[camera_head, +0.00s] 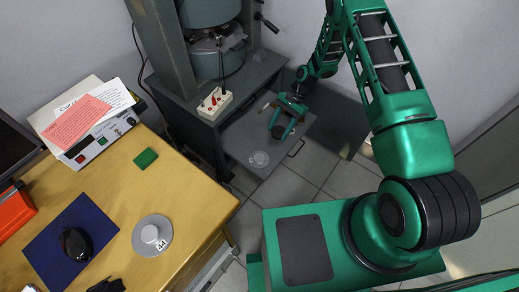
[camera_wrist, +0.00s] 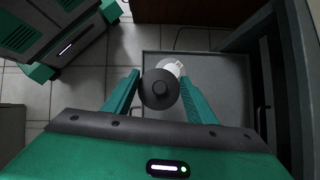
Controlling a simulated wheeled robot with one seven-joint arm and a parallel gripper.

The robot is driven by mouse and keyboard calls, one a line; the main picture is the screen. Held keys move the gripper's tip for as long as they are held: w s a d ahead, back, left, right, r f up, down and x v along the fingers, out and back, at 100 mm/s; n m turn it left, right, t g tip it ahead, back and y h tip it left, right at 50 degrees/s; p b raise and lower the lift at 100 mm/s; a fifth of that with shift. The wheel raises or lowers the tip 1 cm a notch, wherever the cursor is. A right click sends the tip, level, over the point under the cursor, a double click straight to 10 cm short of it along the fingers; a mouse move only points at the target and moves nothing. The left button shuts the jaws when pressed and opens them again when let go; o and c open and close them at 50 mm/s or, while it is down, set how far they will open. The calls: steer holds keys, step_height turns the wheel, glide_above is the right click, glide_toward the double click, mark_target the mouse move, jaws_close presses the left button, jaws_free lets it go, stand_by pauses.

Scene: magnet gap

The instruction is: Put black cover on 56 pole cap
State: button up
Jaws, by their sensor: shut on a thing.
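I cannot make out the cover in the head view. Another cap (camera_head: 152,237), labelled 44, lies on the wooden desk.
The open drawer (camera_head: 238,144) is under the magnet stand (camera_head: 207,75). A small switch box (camera_head: 214,103) with red parts sits at the stand's edge. The desk (camera_head: 115,195) holds a green block (camera_head: 146,158), a mouse on a blue mat (camera_head: 50,232), and papers (camera_head: 85,110). Tiled floor is clear beside the drawer.

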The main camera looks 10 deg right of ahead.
mark_target(256, 157)
steer(key=a+f+m+t, duration=0.1)
steer(key=a+f+m, duration=0.1)
steer(key=f+m, duration=0.1)
steer(key=s+a+f+m+t, duration=0.1)
steer(key=a+f+m+t, duration=0.1)
steer(key=a+f+m, duration=0.1)
steer(key=a+f+m+t+y, duration=0.1)
steer(key=a+f+m+t, duration=0.1)
steer(key=f, duration=0.3)
steer(key=shift+s+a+m, duration=0.25)
steer(key=shift+a+m, duration=0.3)
steer(key=shift+m, duration=0.35)
steer(key=shift+a+f+m+t, duration=0.3)
steer(key=shift+f+m+t, duration=0.15)
steer(key=shift+m, duration=0.15)
steer(key=shift+w, duration=0.1)
steer(key=shift+f, duration=2.75)
steer(key=shift+f, duration=0.15)
steer(key=o, duration=1.1)
steer(key=c, duration=0.5)
